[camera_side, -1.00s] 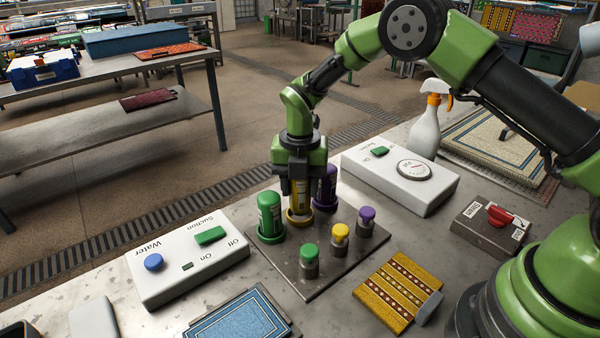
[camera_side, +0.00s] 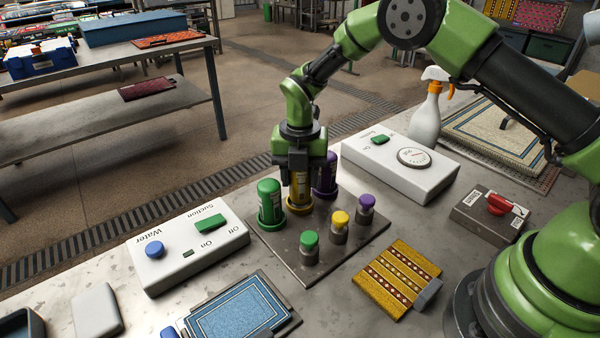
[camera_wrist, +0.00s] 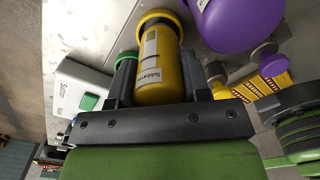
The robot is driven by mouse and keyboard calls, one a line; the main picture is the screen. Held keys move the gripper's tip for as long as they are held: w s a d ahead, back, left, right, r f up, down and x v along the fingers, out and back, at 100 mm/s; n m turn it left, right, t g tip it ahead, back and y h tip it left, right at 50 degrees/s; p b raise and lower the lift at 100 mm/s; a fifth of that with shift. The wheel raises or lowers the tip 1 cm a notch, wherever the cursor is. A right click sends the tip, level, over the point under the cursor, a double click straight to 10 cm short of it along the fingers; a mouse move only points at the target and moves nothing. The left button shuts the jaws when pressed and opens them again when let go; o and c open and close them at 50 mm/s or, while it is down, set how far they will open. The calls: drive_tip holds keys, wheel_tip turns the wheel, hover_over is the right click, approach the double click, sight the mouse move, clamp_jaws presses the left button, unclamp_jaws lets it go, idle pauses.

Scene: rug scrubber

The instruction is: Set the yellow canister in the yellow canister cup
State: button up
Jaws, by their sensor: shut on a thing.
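The yellow canister (camera_side: 299,186) stands upright between the fingers of my gripper (camera_side: 300,172). In the wrist view the fingers press on both sides of the yellow canister (camera_wrist: 160,75). The yellow canister cup (camera_side: 298,208) is a yellow ring on the dark metal plate (camera_side: 290,259). It also shows in the wrist view (camera_wrist: 158,17), around the far end of the canister. The canister's lower end appears to be within the cup; how deep it sits is hidden.
A green canister (camera_side: 269,203) stands close on the left and a purple canister (camera_side: 326,181) close on the right. White control boxes (camera_side: 170,279) (camera_side: 430,184) flank the plate.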

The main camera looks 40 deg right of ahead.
drive_tip(key=shift+f, duration=0.45)
drive_tip(key=o, duration=0.9)
drive_tip(key=shift+o, duration=0.2)
wheel_tip(320, 180, up, 10)
drive_tip(key=shift+f, duration=0.1)
